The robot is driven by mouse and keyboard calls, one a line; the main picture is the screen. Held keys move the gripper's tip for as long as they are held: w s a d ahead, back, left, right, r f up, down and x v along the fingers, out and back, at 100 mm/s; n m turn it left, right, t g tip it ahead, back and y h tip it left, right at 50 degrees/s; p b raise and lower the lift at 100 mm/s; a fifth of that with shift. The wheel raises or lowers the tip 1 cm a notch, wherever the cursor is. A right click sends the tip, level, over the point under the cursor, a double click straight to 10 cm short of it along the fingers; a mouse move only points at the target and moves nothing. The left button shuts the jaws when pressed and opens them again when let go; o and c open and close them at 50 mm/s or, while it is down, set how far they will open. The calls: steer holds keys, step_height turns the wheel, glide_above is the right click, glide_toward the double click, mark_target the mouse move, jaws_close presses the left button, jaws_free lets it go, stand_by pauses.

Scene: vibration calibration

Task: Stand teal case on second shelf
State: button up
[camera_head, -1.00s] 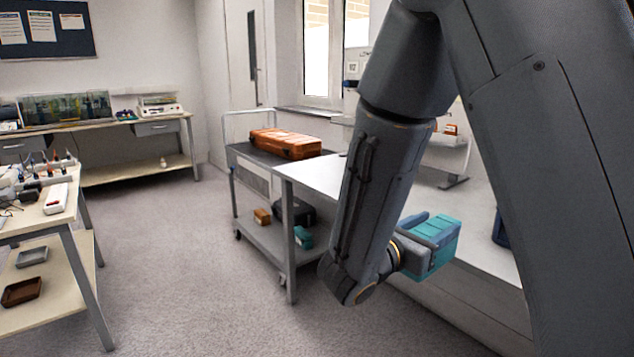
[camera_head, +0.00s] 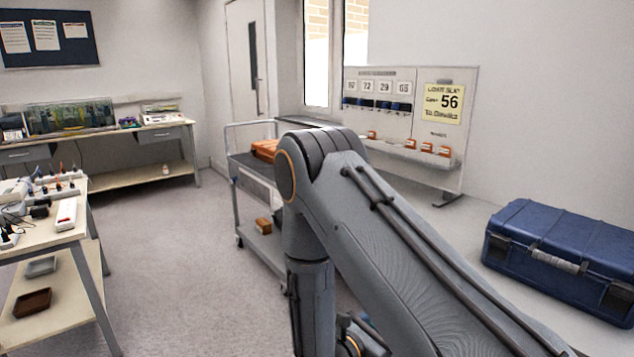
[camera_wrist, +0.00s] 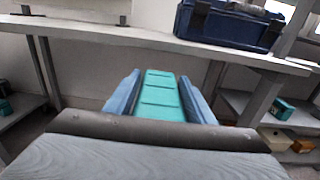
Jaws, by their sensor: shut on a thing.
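The teal case (camera_wrist: 162,98) is held between the two blue fingers of my gripper (camera_wrist: 160,82) in the wrist view. My gripper is shut on its sides, and the case points away from the camera. In the head view my arm hides the case and most of my gripper, which is low at the bottom middle. In the wrist view, a low shelf (camera_wrist: 18,112) shows at left and another low shelf (camera_wrist: 238,104) at right, both below worktop height. I cannot tell which is the second shelf.
A worktop (camera_wrist: 110,32) crosses ahead, above the held case, with a blue case (camera_head: 560,255) on it. Small teal and orange boxes (camera_wrist: 276,139) sit at lower right in the wrist view. A cart with an orange case (camera_head: 264,149) stands beyond my arm. Floor at left is clear.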

steer(key=shift+s+f+p, duration=0.25)
steer(key=shift+s+f, duration=0.15)
steer(key=shift+f, duration=0.3)
steer(key=shift+s+f+p, duration=0.25)
steer(key=shift+s+f, duration=0.15)
steer(key=shift+f, duration=0.25)
steer(key=shift+w+d+n+t+y, duration=0.1)
steer(key=shift+d+n+t+y, duration=0.2)
steer(key=shift+n+t+y, duration=0.8)
steer(key=shift+n+t, duration=0.2)
steer(key=shift+t, duration=0.1)
steer(key=shift+a+n+t+y, duration=0.15)
steer(key=shift+n+t+y, duration=0.55)
steer(key=shift+y, duration=0.3)
steer(key=shift+a+f+n+t+y, duration=0.1)
steer(key=shift+a+n+t+y, duration=0.2)
steer(key=shift+y, duration=0.5)
